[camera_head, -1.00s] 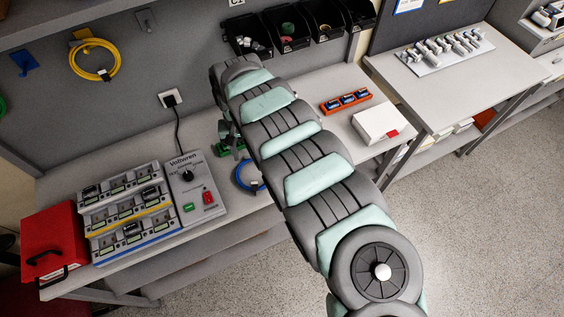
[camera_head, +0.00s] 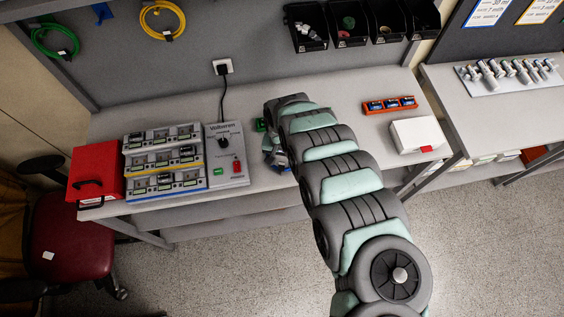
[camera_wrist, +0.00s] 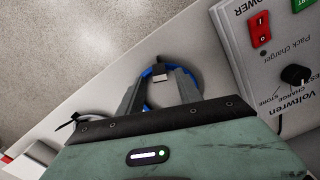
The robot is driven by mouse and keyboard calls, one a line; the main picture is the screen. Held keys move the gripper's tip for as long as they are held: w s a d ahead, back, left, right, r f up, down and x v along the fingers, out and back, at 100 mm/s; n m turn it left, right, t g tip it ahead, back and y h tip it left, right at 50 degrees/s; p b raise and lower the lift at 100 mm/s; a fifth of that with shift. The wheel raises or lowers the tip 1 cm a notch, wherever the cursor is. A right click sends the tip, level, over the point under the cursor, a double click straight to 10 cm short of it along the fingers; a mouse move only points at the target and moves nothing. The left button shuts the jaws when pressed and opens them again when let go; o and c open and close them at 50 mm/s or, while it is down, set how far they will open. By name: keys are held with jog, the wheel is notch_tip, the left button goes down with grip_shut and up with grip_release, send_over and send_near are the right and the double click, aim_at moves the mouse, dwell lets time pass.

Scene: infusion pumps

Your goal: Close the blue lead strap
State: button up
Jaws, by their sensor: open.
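The blue lead (camera_wrist: 147,73) lies coiled on the grey bench in the wrist view. A small strap with a pale end (camera_wrist: 160,76) sits on the coil, between my fingers; I cannot tell how far its flap is open. My gripper (camera_wrist: 160,82) is open, its two dark fingers reaching over the coil on either side of the strap. I cannot tell whether they touch it. In the head view my gripper (camera_head: 276,155) is low over the bench, right of the charger, and my arm hides most or all of the blue lead.
The Voltwren charger (camera_head: 227,155) stands left of my gripper, with battery racks (camera_head: 164,160) and a red case (camera_head: 97,172) further left. An orange tray (camera_head: 390,105) and white box (camera_head: 417,135) are to the right. Yellow (camera_head: 163,20) and green leads (camera_head: 55,40) hang on the wall.

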aim_at(281, 167)
jog(key=shift+a+f, duration=0.15)
jog(key=shift+f, duration=1.25)
jog(key=shift+c, duration=0.2)
grip_shut()
